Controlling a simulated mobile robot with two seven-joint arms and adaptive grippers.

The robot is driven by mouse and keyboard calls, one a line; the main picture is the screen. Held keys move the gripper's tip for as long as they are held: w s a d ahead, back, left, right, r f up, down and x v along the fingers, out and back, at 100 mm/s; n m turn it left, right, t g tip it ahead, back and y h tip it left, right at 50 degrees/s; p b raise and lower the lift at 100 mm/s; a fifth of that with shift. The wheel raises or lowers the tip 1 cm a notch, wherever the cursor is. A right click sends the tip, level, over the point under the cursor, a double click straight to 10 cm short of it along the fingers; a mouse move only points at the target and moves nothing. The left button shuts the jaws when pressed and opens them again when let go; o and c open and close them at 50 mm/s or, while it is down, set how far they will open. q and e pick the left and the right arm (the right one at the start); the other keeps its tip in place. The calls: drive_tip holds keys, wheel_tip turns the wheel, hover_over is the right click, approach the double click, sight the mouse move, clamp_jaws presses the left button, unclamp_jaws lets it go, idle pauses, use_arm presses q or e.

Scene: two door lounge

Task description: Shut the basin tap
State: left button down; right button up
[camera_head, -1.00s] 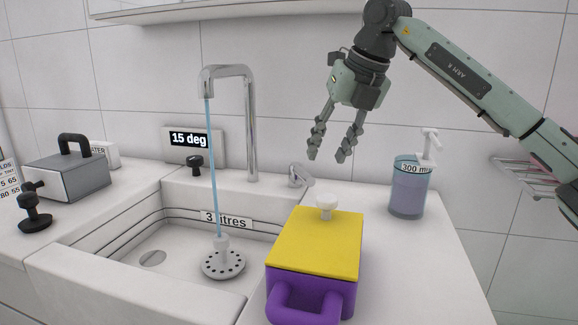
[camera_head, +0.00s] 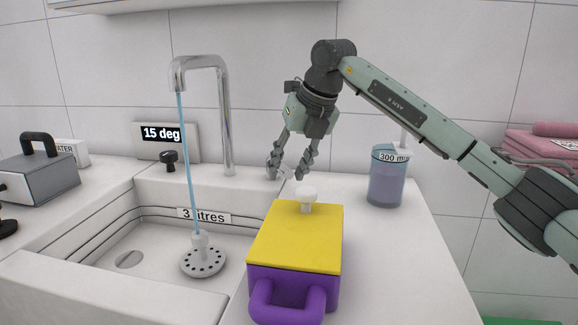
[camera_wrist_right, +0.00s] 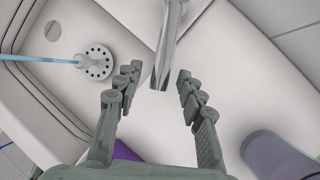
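The chrome basin tap (camera_head: 226,115) stands at the back of the white basin (camera_head: 150,245), and a blue stream of water (camera_head: 187,160) runs from its spout into the basin. In the right wrist view a chrome part (camera_wrist_right: 166,50) lies between and beyond the open fingers (camera_wrist_right: 158,85); contact is not visible. My left gripper is out of view.
A yellow-lidded purple box (camera_head: 295,240) with a white knob stands just in front of my right gripper. A soap dispenser (camera_head: 386,180) marked 300 ml stands to the right. A 15 deg display (camera_head: 162,134) and black knob are behind the basin. Pink towels (camera_head: 545,147) are at far right.

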clamp_jaws()
